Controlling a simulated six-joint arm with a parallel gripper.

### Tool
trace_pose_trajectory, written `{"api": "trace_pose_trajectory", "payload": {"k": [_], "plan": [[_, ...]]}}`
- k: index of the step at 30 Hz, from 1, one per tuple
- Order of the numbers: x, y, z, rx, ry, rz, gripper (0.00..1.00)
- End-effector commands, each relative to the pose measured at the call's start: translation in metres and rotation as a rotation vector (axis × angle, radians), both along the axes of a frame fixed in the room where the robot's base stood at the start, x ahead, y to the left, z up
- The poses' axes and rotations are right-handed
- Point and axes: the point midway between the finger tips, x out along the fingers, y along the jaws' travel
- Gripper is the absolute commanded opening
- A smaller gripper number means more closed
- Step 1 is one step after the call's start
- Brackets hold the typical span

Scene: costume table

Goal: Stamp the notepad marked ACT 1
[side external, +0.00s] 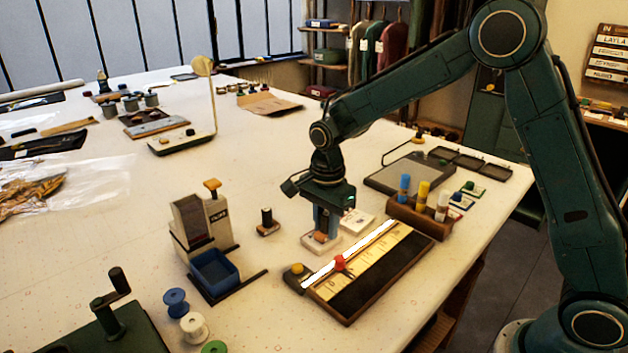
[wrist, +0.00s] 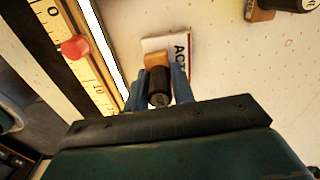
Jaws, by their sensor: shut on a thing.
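My gripper (side external: 321,231) is shut on a stamp with a wooden block (side external: 320,238) and a dark round handle. In the wrist view the stamp (wrist: 157,86) sits between the blue fingers (wrist: 158,90). Below it is a white notepad (side external: 308,246), also in the wrist view (wrist: 180,43), where dark letters starting "ACT" show; the number is hidden by the stamp. The stamp is upright over the pad; I cannot tell whether it touches the paper. A second white notepad (side external: 357,222) lies just behind to the right, its marking too small to read.
A ruler board with a red knob (side external: 340,263) lies close in front and to the right. A wooden holder with colored tubes (side external: 419,216) is on the right.

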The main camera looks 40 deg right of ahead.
Motion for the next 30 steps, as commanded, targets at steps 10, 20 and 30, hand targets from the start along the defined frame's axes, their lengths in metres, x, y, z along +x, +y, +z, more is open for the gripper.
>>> {"api": "trace_pose_trajectory", "payload": {"k": [10,20,30], "plan": [[0.0,0.0,-0.0031,0.0,0.0,0.0,0.1],[0.0001,0.0,-0.0057,0.0,-0.001,0.0,0.1],[0.0,0.0,-0.0059,0.0,0.0,0.0,0.1]]}}
